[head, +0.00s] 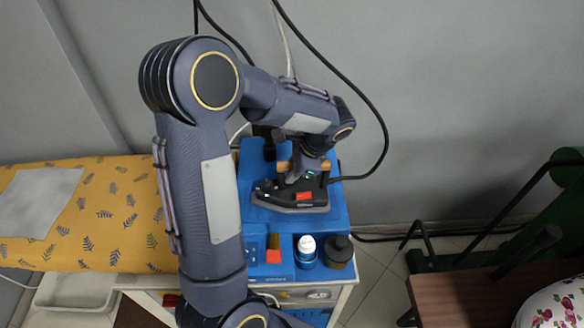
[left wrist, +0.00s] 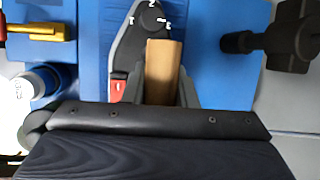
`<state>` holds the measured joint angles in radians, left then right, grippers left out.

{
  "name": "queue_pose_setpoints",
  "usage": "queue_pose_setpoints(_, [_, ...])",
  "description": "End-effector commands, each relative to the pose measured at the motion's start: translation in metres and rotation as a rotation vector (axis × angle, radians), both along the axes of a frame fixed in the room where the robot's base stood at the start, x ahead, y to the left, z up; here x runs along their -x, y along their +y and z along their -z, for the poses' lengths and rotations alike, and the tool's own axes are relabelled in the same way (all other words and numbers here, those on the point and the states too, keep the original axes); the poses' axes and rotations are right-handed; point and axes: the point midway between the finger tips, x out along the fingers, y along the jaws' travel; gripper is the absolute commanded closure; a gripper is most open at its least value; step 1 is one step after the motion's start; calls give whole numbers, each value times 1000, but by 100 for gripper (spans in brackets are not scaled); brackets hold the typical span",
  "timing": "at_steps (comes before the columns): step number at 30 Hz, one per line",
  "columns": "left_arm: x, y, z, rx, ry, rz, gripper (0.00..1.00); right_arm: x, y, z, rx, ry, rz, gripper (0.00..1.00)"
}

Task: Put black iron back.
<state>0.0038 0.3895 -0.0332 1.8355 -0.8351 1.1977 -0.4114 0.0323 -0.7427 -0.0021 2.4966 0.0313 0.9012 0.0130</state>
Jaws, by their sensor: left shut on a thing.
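The black iron (head: 291,205) is on or just above the blue top of the steam station (head: 325,218) in the head view. I cannot tell whether its sole touches the surface. It has a red label and a wooden handle. In the left wrist view, the black iron (left wrist: 128,45) shows its dial with numbers and a red part, and the wooden handle (left wrist: 163,65) lies between my fingers. My left gripper (head: 305,172) is shut on this handle from above; it also shows in the left wrist view (left wrist: 162,92). My right gripper is not in view.
A yellow patterned ironing board (head: 110,215) lies left. A black cable runs from the iron up the wall. A brown table (head: 465,298) is at right.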

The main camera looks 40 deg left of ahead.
Motion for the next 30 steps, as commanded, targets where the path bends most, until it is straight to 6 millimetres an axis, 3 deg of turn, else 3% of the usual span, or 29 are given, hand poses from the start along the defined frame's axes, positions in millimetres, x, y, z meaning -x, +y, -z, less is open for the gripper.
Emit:
queue_pose_setpoints(7, [-2, 0, -1, -3, -6, 1, 100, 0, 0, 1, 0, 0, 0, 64])
queue_pose_setpoints(8, [0, 0, 3, 0, 0, 0, 74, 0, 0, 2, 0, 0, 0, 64])
queue_pose_setpoints(13, [0, 0, 2, 0, 0, 0, 53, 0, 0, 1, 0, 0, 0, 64])
queue_pose_setpoints(24, [-1, -2, -5, -1, -2, 1, 53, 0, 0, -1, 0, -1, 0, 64])
queue_pose_setpoints(30, [-6, -17, -37, 0, -6, 1, 53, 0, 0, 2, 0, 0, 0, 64])
